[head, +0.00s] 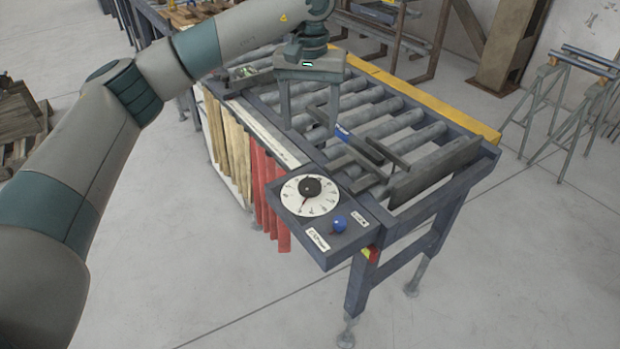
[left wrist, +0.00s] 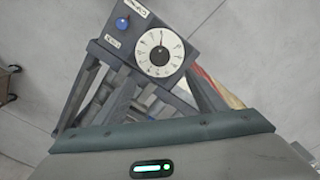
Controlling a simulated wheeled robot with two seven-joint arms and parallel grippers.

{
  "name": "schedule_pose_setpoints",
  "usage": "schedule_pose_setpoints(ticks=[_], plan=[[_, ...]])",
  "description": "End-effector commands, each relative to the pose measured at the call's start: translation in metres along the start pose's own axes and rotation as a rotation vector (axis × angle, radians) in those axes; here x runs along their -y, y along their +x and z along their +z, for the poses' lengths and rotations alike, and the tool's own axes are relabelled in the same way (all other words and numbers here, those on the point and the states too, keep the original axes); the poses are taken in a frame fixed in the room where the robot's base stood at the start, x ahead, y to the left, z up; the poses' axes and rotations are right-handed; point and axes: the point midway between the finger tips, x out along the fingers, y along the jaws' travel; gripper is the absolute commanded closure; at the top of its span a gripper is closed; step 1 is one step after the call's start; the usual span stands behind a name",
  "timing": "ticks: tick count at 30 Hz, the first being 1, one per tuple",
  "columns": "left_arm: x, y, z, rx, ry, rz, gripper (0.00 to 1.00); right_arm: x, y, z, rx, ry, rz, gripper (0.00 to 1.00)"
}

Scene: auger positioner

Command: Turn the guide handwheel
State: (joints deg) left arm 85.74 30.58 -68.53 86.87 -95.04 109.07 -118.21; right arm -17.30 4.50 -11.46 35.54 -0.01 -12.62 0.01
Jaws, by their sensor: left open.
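A round white dial (head: 293,204) with dark marks, a red pointer and a black hub knob (head: 311,187) sits on the grey control box at the table's near corner. The hub is the only wheel-like part I can make out. My right gripper is not in view.
A blue ball knob (head: 340,223) stands beside the dial, between white labels. A dark guide bar assembly (head: 365,155) lies across the rollers (head: 425,147) near the gripper. Red and tan strips (head: 262,180) hang at the table's left side. A sawhorse (head: 560,110) stands right; the floor in front is clear.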

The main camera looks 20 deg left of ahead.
Motion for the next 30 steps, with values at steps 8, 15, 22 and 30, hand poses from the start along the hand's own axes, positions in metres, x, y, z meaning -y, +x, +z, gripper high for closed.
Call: schedule_pose_setpoints(ticks=[8, 15, 22, 30], plan=[[0.000, 0.020, 0.001, 0.003, 0.000, -0.001, 0.35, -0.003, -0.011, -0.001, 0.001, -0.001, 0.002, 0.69], [0.000, 0.057, 0.002, 0.005, 0.001, 0.000, 0.35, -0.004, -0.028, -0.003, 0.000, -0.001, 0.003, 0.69], [0.000, 0.098, 0.001, 0.005, -0.001, 0.000, 0.35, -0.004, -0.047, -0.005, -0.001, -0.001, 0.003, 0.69], [0.000, 0.144, 0.002, 0.004, 0.000, 0.000, 0.35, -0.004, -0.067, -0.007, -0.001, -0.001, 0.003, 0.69]])
